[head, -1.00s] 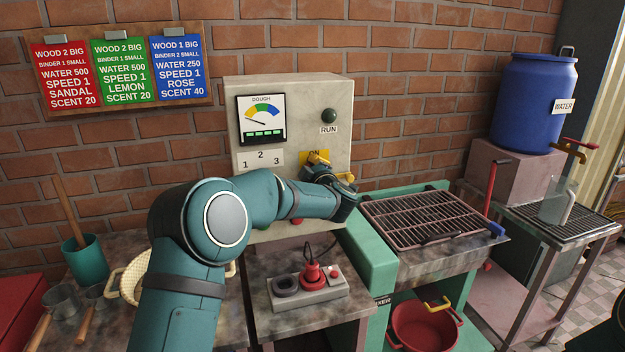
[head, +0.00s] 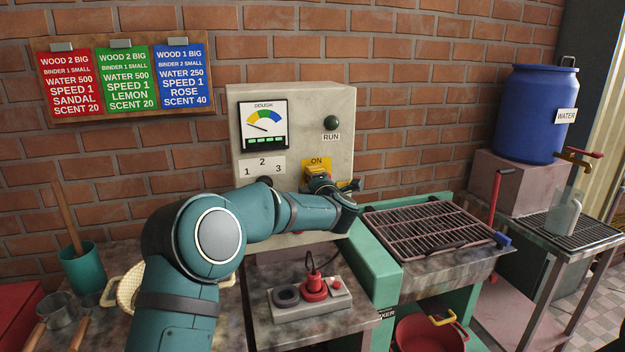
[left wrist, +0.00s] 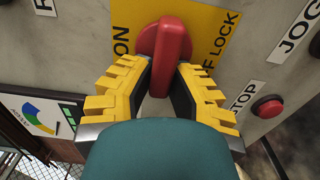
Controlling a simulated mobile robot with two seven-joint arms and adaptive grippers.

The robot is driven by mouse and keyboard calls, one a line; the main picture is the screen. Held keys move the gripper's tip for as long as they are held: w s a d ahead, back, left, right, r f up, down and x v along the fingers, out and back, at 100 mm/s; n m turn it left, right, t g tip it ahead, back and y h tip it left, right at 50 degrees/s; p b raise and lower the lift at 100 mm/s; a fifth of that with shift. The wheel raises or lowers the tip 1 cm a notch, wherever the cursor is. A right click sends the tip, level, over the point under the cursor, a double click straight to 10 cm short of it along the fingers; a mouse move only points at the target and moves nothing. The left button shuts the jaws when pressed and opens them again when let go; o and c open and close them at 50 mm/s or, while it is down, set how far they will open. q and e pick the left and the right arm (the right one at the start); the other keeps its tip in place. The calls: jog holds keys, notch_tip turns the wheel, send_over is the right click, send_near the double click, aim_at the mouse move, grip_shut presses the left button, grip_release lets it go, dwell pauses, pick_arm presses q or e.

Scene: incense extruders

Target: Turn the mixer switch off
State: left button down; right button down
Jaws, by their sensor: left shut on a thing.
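The red mixer switch handle (left wrist: 165,50) sits on a yellow plate (left wrist: 205,22) with ON and a partly covered "OFF LOCK" label, in the left wrist view. My left gripper (left wrist: 165,72) has its yellow, ridged fingers on both sides of the handle, shut on its near end. In the head view the plate (head: 317,163) shows ON at its top on the grey control panel (head: 300,105). My left gripper (head: 322,183) is in front of it there and hides the handle. My right gripper is not in view.
A red STOP button (left wrist: 267,106) and a JOG label (left wrist: 296,33) lie close by. A dough dial (head: 263,124) and dark RUN lamp (head: 331,122) are above.

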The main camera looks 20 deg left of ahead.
pick_arm(q)
jog(key=shift+a+r, duration=0.1)
jog(key=c, duration=0.9)
grip_release()
jog(key=v, duration=1.2)
